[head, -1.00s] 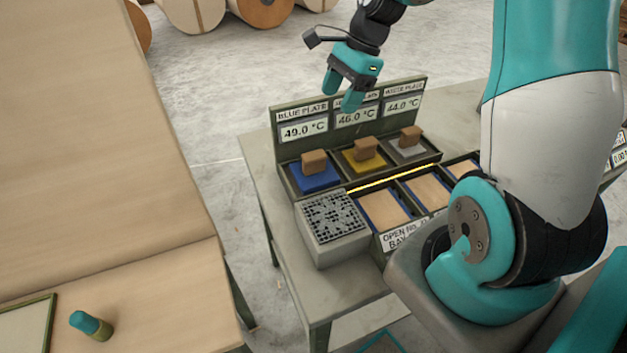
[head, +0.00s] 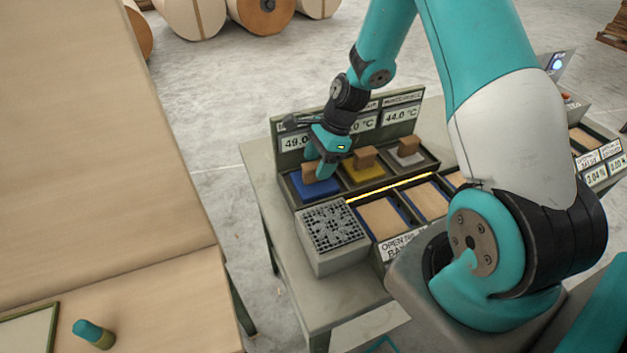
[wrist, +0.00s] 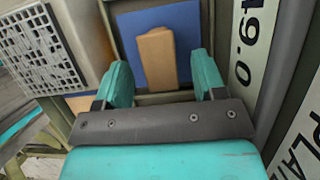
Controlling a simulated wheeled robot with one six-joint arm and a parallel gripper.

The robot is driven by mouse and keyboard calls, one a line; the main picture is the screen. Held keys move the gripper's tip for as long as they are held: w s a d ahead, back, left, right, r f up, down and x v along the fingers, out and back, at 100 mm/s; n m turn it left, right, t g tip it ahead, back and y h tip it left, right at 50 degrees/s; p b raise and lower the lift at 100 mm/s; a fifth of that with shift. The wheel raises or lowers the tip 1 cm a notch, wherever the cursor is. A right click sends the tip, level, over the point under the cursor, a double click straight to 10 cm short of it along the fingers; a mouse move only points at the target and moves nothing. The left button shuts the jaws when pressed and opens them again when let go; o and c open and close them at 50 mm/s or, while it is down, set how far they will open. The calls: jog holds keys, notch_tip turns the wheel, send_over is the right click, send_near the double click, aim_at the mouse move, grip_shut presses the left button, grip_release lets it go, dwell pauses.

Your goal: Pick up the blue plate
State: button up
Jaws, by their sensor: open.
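The blue plate (head: 314,186) lies flat in the leftmost compartment of the rack, with a tan wooden block handle on top. It also shows in the wrist view (wrist: 186,28), with its handle (wrist: 157,58) upright in the middle. My gripper (head: 319,170) is over this compartment. In the wrist view my gripper (wrist: 161,78) is open, with one teal finger on each side of the handle's near end. I cannot tell how deep the fingertips reach. Part of the handle is hidden behind a finger in the head view.
A yellow plate (head: 361,176) and a grey-white plate (head: 416,160), each with a block, sit in the compartments to the right. A grey box with a perforated top (head: 333,228) stands in front. The label board (head: 403,108) rises close behind my gripper.

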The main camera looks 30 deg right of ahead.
jog(key=shift+x, duration=1.45)
jog(key=c, duration=1.1)
jog(key=shift+r, duration=0.1)
